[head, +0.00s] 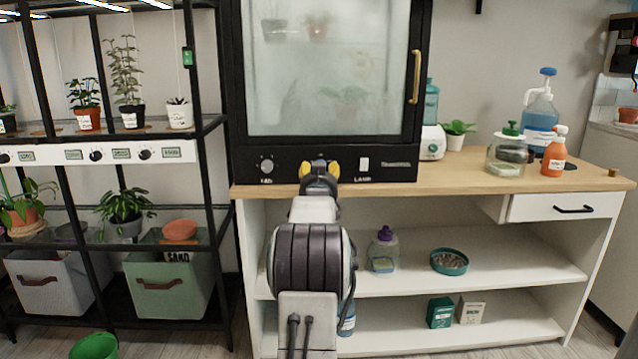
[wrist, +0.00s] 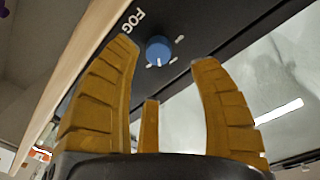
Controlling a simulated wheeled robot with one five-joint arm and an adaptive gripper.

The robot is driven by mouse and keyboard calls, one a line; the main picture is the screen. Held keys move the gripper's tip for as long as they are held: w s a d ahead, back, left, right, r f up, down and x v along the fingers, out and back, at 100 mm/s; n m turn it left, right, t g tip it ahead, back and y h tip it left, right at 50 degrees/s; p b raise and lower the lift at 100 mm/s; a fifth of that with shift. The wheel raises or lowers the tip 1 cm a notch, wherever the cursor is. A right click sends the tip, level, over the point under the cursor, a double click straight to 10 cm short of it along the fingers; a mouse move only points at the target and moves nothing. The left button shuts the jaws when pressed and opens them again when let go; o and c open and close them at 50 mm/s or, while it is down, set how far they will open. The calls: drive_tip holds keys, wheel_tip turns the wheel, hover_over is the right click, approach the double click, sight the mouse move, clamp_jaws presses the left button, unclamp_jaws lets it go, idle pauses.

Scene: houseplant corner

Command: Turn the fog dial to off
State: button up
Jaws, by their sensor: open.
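The fog dial (wrist: 158,49) is a round blue knob on a black panel, beside the printed word FOG, in the wrist view. Small white marks show at its edge; I cannot tell for sure which setting it points to. My gripper (wrist: 165,54) has its yellow fingers spread, with the dial showing between the tips and no clear contact. In the head view my gripper (head: 319,168) is at the lower front panel of the black glass cabinet (head: 290,150) and hides the dial.
On the same panel, a grey fan dial (head: 266,166) is to the left and a white lamp switch (head: 364,163) to the right. The wooden counter (head: 440,176) runs just below. Bottles stand farther right; a plant rack (head: 205,128) stands left.

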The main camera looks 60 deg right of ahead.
drive_tip(key=v, duration=0.6)
idle(0.5)
